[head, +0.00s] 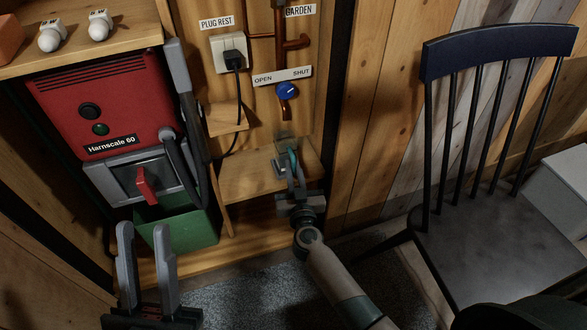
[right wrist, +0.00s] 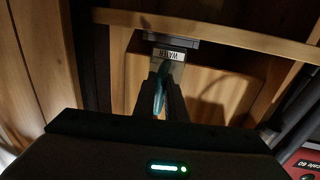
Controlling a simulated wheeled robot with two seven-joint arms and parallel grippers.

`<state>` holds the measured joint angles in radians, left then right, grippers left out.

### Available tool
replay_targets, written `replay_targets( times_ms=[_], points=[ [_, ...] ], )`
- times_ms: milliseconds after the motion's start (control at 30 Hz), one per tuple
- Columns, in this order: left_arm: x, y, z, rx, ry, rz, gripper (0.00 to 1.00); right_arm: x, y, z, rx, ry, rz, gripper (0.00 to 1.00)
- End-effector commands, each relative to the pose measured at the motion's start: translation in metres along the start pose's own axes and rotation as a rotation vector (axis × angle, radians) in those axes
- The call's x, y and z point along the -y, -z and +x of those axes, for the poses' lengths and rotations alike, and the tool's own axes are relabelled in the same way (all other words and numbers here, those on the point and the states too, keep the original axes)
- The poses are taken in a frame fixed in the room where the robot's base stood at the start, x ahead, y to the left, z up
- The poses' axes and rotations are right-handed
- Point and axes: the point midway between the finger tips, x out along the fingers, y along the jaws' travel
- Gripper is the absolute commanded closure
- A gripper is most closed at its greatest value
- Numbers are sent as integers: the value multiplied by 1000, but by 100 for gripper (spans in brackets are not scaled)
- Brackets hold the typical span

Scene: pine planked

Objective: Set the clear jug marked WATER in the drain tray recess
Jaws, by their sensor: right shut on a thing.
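The clear jug (head: 280,160) is at the low wooden shelf under the blue tap, largely behind my right gripper (head: 295,172) in the head view. Its WATER label (right wrist: 171,54) shows in the right wrist view, with a teal handle (right wrist: 160,92) between the fingers. My right gripper is shut on that handle. The jug looks roughly upright; whether it touches the shelf is unclear. A grey flat piece (right wrist: 170,37) lies just beyond the jug; I cannot tell whether it is the drain tray. My left gripper (head: 144,235) is open and empty, in front of the green bin.
The blue tap knob (head: 287,91) and its copper spout are above the jug. A red Harnscale 60 machine (head: 95,100) and green bin (head: 185,230) stand left. A small wooden ledge (head: 225,119) is beside the pipes. A dark chair (head: 490,235) stands right.

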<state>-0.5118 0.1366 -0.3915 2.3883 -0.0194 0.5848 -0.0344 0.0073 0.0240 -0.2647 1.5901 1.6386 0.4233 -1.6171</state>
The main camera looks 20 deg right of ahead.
Motion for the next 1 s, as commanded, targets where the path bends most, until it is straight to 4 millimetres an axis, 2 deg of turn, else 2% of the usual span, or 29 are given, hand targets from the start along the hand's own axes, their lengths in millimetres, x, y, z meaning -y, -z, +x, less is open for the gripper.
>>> replay_targets(
  times_ms=[1000],
  points=[
    [0,-7,-8,0,0,0,69,0,-17,0,0,0,1,100]
  ],
)
